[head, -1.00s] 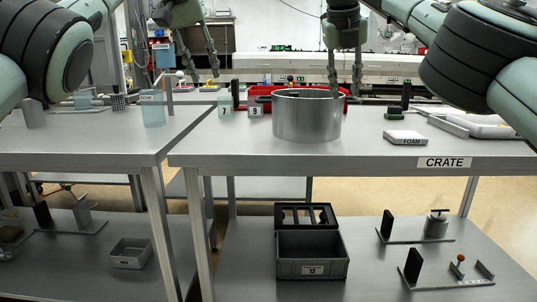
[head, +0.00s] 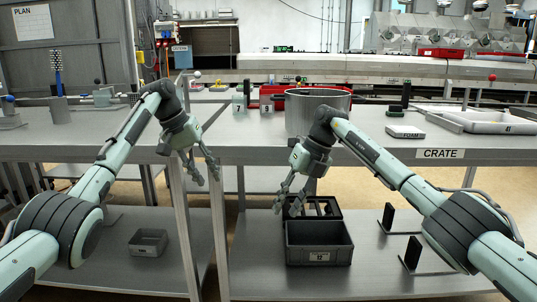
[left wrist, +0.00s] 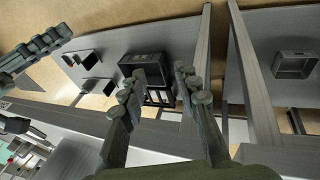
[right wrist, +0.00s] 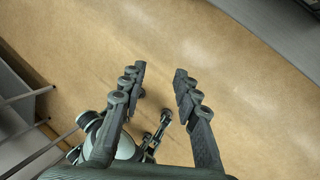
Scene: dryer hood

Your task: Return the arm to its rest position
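My left gripper (head: 201,168) hangs in front of the gap between the two tables in the head view, fingers spread and empty. Its open fingers also show in the left wrist view (left wrist: 158,92). My right gripper (head: 284,205) points down in front of the right table, above and before the dark crate on the lower shelf. Its fingers are apart with only floor between them in the right wrist view (right wrist: 158,85). Both arms are bent, with forearms reaching inward from the lower corners. Neither gripper touches anything that I can see.
A steel pot (head: 300,118) stands on the right table (head: 235,150), partly behind my right arm. A foam block (head: 405,131) and a white tray (head: 485,121) are to its right. A dark crate (head: 319,254) and a small grey bin (head: 148,242) sit on lower shelves.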

